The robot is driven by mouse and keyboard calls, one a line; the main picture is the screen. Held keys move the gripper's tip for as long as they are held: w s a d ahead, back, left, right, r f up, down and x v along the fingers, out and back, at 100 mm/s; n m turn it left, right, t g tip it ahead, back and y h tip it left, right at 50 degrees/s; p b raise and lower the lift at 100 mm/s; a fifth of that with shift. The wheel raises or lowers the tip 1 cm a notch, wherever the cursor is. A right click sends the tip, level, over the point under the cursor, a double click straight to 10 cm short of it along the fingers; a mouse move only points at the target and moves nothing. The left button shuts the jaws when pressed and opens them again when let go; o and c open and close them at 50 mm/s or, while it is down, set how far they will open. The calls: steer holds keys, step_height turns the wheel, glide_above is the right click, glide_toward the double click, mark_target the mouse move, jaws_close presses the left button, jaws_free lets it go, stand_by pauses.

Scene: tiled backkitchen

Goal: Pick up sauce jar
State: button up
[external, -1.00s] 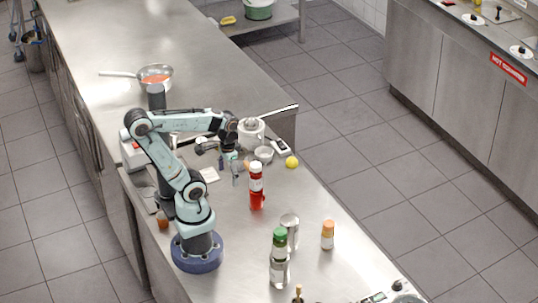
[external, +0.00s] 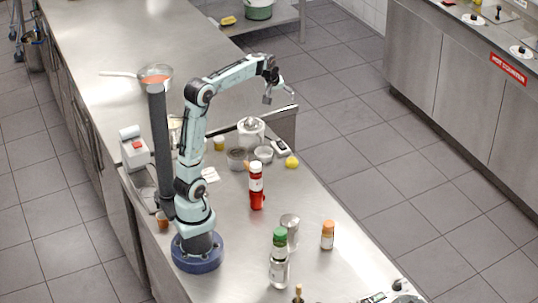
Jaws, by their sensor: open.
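No label is readable, so I cannot tell for sure which container is the sauce jar. A red bottle with a white cap (external: 257,187) stands upright in the middle of the steel counter. A small jar with an orange cap (external: 328,236) stands upright to its lower right. A small amber jar (external: 163,219) is by my base, partly hidden. My gripper (external: 280,97) is open and empty, raised high at the upper right of my arm. It is apart from all of these.
A clear bottle with a green cap (external: 279,259) stands near a metal cup (external: 290,224). A white juicer (external: 250,131), small bowls (external: 263,154) and a lemon (external: 291,161) stand farther back. Counter right of the red bottle is clear.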

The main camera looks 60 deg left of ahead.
steer(key=a+f+n+g, duration=0.15)
steer(key=a+f, duration=0.25)
steer(key=a, duration=0.4)
steer(key=a+f+n+y, duration=0.1)
steer(key=a+f+n, duration=0.1)
steer(key=a+f, duration=0.35)
steer(key=a+f+n+g, duration=0.1)
steer(key=a+f+n, duration=0.15)
steer(key=a, duration=0.65)
steer(key=n+g+h, duration=0.2)
steer(key=n+g, duration=0.1)
glide_toward(204, 141)
steer(key=shift+t, duration=0.25)
steer(key=f, duration=0.5)
steer(key=shift+s+a+f, duration=0.35)
steer(key=shift+a, duration=0.05)
steer(key=f, duration=0.5)
steer(key=shift+s+a, duration=0.1)
steer(key=shift+a, duration=0.25)
steer(key=shift+a+f, duration=0.1)
steer(key=shift+f, duration=0.55)
steer(key=c, duration=1.3)
